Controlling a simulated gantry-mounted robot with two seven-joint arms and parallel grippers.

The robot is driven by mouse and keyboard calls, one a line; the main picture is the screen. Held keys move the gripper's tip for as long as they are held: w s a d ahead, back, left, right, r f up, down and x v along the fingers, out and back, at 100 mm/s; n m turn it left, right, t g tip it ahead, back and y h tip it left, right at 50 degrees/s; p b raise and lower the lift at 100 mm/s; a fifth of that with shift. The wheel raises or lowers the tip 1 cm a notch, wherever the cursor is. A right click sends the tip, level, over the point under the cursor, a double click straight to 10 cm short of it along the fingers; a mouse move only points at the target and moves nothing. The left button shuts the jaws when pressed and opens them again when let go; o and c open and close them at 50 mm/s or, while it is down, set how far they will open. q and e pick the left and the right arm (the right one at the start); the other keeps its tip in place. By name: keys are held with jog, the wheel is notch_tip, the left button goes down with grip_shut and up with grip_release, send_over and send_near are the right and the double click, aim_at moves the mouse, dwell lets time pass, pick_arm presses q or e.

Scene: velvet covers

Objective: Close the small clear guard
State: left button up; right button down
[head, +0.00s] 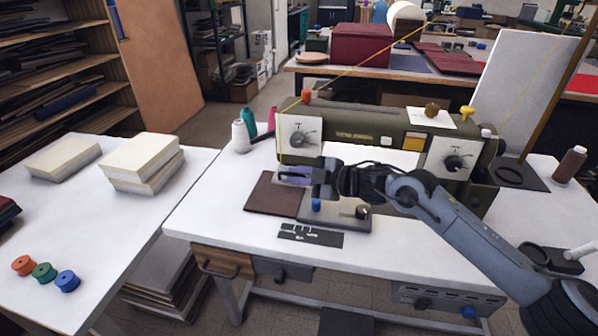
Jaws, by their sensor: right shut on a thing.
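The olive-green sewing machine (350,135) stands on the white table. My right arm reaches in from the right, and my right gripper (293,177) is at the needle end at the machine's left. It is shut on a small clear, faintly purple guard (296,169) there. The gripper hides part of the guard, and I cannot tell its exact angle. A brown leather piece (270,198) lies flat just below and left of the gripper. My left gripper is not in view.
Thread cones (241,136) stand left of the machine. A black strip with small metal parts (310,236) lies in front of its base. Stacked cream blocks (143,160) and coloured spools (44,271) are on the left table. The white table's front left is clear.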

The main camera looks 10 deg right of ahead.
aim_at(291, 185)
jog(key=shift+s+f+n+t, duration=0.25)
jog(key=shift+f+n+t, duration=0.25)
jog(key=shift+f+n, duration=0.3)
jog(key=shift+a+f+n+t, duration=0.1)
jog(key=shift+f+n+t, duration=0.2)
jog(key=shift+f+n, duration=0.15)
jog(key=shift+f+n+t+y+b, duration=0.4)
jog(key=shift+f+n+t, duration=0.1)
jog(key=shift+n, duration=0.55)
jog(key=c, duration=1.2)
grip_release()
jog(key=shift+s, duration=0.1)
